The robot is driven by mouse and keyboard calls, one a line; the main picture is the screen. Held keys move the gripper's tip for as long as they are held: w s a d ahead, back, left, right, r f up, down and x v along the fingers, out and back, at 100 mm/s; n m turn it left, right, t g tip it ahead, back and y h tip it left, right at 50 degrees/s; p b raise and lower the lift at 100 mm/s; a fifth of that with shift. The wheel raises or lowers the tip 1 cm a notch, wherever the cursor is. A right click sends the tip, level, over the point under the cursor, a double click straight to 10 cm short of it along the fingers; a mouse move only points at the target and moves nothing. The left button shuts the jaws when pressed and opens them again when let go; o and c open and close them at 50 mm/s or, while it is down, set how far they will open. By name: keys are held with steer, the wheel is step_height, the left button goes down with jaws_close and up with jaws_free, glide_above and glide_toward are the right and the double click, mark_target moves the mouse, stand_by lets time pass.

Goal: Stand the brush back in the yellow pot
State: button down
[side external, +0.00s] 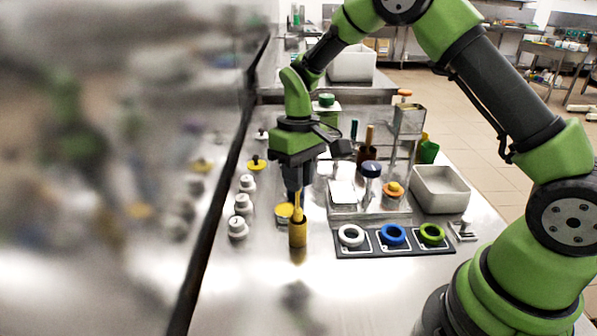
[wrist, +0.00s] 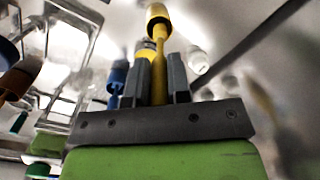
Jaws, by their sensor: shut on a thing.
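My gripper (side external: 298,188) points down over the left part of the steel counter. In the wrist view its two grey fingers (wrist: 160,75) are shut on the yellow brush (wrist: 159,66). The brush (side external: 298,208) hangs upright below the fingers. The yellow pot (side external: 297,234) stands on the counter directly under it. The brush's lower end meets the pot's mouth; I cannot tell how deep inside it is. The wrist view shows the pot (wrist: 157,15) in line beyond the fingertips. The brush's upper end is hidden by my gripper.
A dark mat (side external: 385,251) with white, blue and green rings lies at right, near a white bin (side external: 440,188). The counter's front is clear.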

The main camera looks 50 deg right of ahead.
steer(key=shift+f, duration=2.15)
steer(key=shift+f, duration=0.1)
steer(key=c, duration=0.5)
jaws_free()
steer(key=shift+r, duration=3.5)
steer(key=shift+r, duration=0.1)
